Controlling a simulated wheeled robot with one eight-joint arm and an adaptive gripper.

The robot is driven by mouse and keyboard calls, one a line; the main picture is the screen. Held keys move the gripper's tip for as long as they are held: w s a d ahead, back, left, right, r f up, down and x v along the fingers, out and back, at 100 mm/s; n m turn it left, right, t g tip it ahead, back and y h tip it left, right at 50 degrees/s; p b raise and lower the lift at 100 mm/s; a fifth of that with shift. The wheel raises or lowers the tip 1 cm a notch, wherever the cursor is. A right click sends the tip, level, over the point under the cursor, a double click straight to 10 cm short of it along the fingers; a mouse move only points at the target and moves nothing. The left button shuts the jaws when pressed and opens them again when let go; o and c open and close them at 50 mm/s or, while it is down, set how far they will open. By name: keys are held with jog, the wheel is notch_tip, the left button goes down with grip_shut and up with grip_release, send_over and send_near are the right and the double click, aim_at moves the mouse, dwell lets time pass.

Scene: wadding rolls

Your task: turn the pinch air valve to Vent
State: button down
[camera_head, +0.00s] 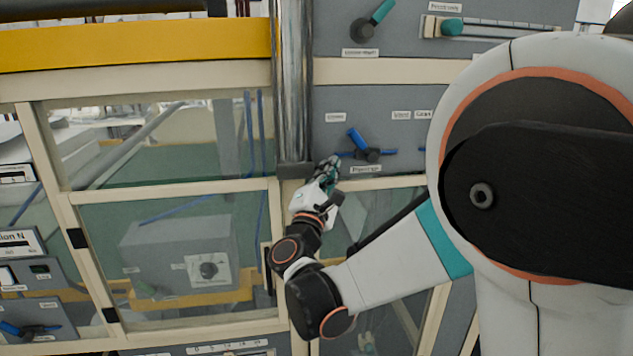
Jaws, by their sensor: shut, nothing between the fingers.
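A small valve with a blue lever (357,139) and a dark hub is on the grey panel (385,98) at centre right. Its lever points up and to the left. A label (366,169) sits below it, and small labels stand above it on the left and right; their print is too small to read surely. My gripper (332,164) is shut and empty, just left of and slightly below the valve. I cannot tell whether its fingertips touch the valve or how far they are from the panel.
A metal post (294,85) runs upright just left of the valve. Above are a green-handled knob (363,30) and a slider with a green knob (452,27). Framed clear windows (170,150) fill the left. My arm covers the right side.

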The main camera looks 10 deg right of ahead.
aim_at(341, 152)
jog(key=d+r, duration=0.1)
jog(key=w+d+r, duration=0.2)
jog(key=shift+d+p, duration=0.25)
jog(key=shift+p, duration=0.15)
